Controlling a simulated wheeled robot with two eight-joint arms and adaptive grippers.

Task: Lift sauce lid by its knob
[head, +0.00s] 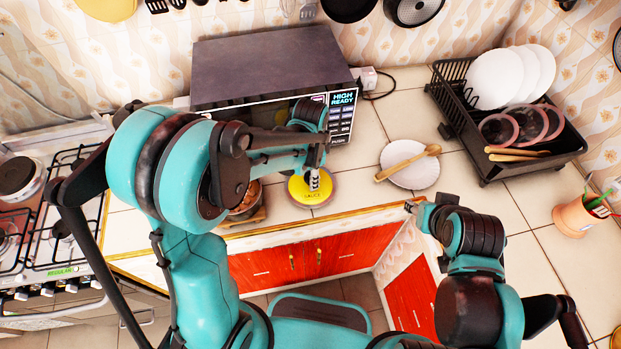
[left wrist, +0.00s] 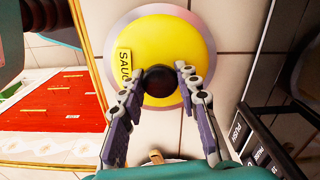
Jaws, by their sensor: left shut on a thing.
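The sauce lid (head: 325,193) is a round yellow disc with a pale rim and a "SAUCE" label, in front of the microwave. It fills the upper middle of the left wrist view (left wrist: 180,38), with its dark round knob (left wrist: 160,85) at the centre. My left gripper (head: 314,178) is over the lid; in the left wrist view its two fingers (left wrist: 160,76) are shut on the knob, one on each side. What lies under the lid is hidden, and I cannot tell whether the lid is raised. My right gripper (head: 412,207) is near the counter's front edge, away from the lid; its fingers are unclear.
The microwave (head: 270,65) stands close behind the lid. A white plate with a wooden spoon (head: 408,163) lies to the right, before a black dish rack (head: 510,165). A pot (head: 247,203) is partly hidden behind my left arm. The stove (head: 60,235) is far left.

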